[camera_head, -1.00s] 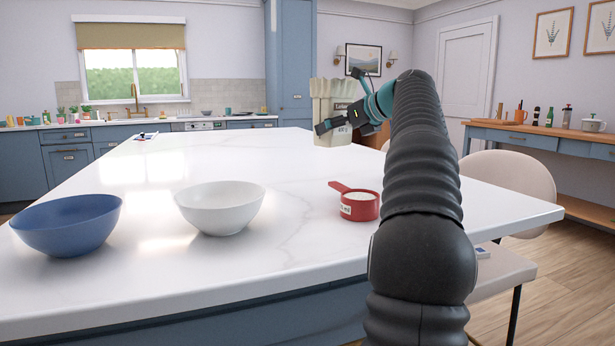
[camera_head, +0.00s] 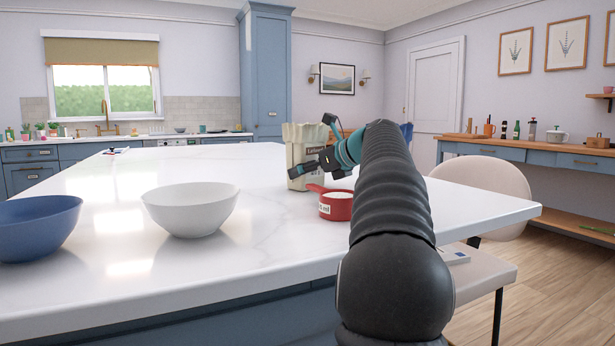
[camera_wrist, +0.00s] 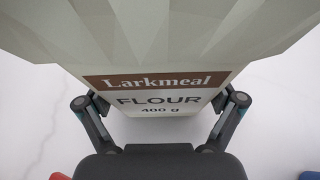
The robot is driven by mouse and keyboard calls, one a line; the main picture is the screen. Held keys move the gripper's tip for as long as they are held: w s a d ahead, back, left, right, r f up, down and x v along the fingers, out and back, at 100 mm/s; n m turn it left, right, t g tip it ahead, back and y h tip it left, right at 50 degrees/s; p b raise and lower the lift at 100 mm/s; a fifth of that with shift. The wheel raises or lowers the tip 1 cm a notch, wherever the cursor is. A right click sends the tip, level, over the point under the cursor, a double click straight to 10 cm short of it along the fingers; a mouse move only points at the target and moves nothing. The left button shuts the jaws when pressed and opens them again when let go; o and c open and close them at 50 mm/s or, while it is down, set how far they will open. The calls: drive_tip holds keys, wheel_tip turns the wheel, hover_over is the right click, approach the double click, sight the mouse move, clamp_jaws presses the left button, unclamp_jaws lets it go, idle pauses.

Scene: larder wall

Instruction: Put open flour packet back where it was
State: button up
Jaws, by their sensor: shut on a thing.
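The open flour packet (camera_head: 299,138) is pale with a ragged, fluted top. It stands upright over the island worktop, just behind the red measuring cup. My gripper (camera_head: 318,163) is shut on the packet, with its fingers on either side. In the wrist view the packet (camera_wrist: 160,45) fills the upper middle, its label reading "Larkmeal FLOUR 400 g". My gripper (camera_wrist: 160,112) shows there with one finger at each side of the label. I cannot tell whether the packet's base touches the worktop.
The red measuring cup (camera_head: 337,205), holding white contents, stands close in front of the packet. A white bowl (camera_head: 190,212) and a blue bowl (camera_head: 38,228) stand to the left. A pale chair (camera_head: 488,178) stands at right.

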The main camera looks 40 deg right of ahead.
drive_tip(key=o, duration=1.1)
drive_tip(key=shift+c, duration=0.2)
drive_tip(key=shift+r, duration=0.1)
drive_tip(key=shift+s+d+r, duration=0.1)
drive_tip(key=shift+s+r, duration=0.05)
drive_tip(key=shift+s, duration=0.15)
drive_tip(key=p+v, duration=0.1)
drive_tip(key=v, duration=1)
drive_tip(key=shift+s+r+p, duration=0.1)
drive_tip(key=shift+s+p, duration=0.05)
drive_tip(key=shift+p, duration=0.15)
